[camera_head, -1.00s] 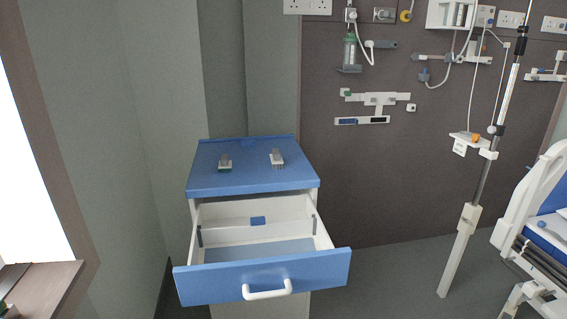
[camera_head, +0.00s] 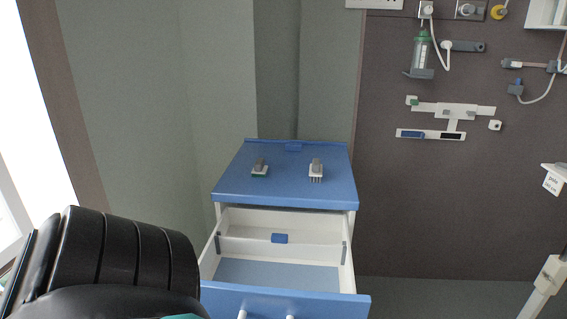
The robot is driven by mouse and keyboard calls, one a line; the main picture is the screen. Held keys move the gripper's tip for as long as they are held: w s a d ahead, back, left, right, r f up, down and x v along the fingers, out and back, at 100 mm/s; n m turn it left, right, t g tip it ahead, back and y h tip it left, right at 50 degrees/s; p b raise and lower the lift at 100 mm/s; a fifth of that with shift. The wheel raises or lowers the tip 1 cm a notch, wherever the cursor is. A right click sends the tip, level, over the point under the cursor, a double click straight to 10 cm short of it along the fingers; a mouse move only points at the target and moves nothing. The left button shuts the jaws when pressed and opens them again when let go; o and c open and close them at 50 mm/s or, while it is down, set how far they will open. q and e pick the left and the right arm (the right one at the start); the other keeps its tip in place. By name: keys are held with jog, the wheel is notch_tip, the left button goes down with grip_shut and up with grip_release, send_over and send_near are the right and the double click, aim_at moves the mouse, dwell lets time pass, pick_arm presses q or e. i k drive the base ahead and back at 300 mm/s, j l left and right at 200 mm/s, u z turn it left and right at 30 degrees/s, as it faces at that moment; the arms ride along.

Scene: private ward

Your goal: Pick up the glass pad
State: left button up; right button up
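Two small objects lie on the blue top of the bedside cabinet (camera_head: 285,193). The left one has a grey upper part and a green base (camera_head: 260,169). The right one is grey and white with short prongs (camera_head: 316,170). I cannot tell for sure whether either is the glass pad. Both stand free, with nothing touching them but the cabinet top. A black link of my arm fills the lower left and hides part of the drawer's left side. Neither gripper is in view.
The cabinet's drawer (camera_head: 275,273) is pulled open toward me and looks empty inside. Wall-mounted medical fittings (camera_head: 445,117) hang on the brown panel at right. Part of a pole stand (camera_head: 548,275) is at the lower right. The air above the cabinet top is clear.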

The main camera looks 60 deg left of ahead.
aim_at(260, 170)
jog(key=i+j, duration=0.1)
jog(key=i, duration=1.25)
jog(key=i+u, duration=0.2)
jog(key=i, duration=0.4)
jog(key=i+l+u, duration=0.25)
jog(key=i, duration=0.3)
jog(key=j+u, duration=0.1)
jog(key=u, duration=2.85)
